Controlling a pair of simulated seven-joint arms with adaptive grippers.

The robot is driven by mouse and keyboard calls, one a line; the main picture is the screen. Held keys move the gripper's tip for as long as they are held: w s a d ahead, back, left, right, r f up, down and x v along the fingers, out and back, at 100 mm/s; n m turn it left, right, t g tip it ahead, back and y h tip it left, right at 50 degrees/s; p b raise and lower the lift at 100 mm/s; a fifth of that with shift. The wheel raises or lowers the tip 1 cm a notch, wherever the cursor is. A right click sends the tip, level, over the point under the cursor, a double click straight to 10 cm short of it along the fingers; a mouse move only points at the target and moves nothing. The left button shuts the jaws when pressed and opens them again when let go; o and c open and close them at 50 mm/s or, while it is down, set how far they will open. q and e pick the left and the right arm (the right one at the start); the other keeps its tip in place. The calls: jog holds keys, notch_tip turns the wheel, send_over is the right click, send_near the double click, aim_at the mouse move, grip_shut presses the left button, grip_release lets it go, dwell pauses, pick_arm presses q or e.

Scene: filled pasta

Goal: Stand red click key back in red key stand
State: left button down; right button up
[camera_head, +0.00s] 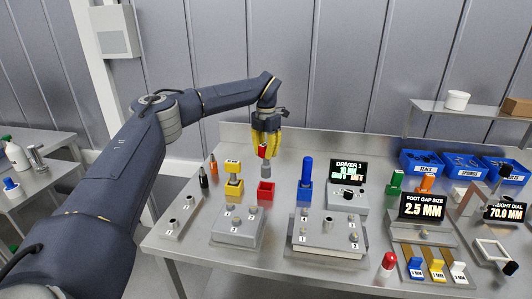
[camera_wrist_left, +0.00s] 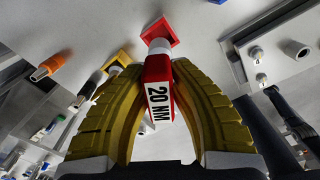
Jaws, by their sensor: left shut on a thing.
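The red click key (camera_head: 262,151) is held upright in my left gripper (camera_head: 266,147), whose yellow fingers are shut on its red body. Its grey lower end hangs just above the red key stand (camera_head: 265,190), a small square red holder on the metal table. In the left wrist view the key (camera_wrist_left: 159,82) shows a "20 NM" label between the fingers (camera_wrist_left: 160,110). The stand (camera_wrist_left: 160,27) lies beyond the key's far end, which overlaps its opening. I cannot tell whether the tip touches or enters the stand. My right gripper is not in view.
A yellow key in its stand (camera_head: 233,183) is left of the red stand; a blue key (camera_head: 306,174) stands to the right. Numbered grey fixture blocks (camera_head: 237,230) are in front. Black and orange small tools (camera_head: 213,164) stand at the left. Blue bins (camera_head: 421,161) are at the back right.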

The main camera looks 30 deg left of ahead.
aim_at(266, 172)
pick_arm(q)
jog(key=shift+f, duration=0.15)
jog(key=shift+f, duration=1.55)
jog(key=shift+f, duration=2.65)
dwell(0.7)
jog(key=c, duration=1.3)
grip_release()
jog(key=shift+o, duration=0.2)
jog(key=shift+r, duration=0.1)
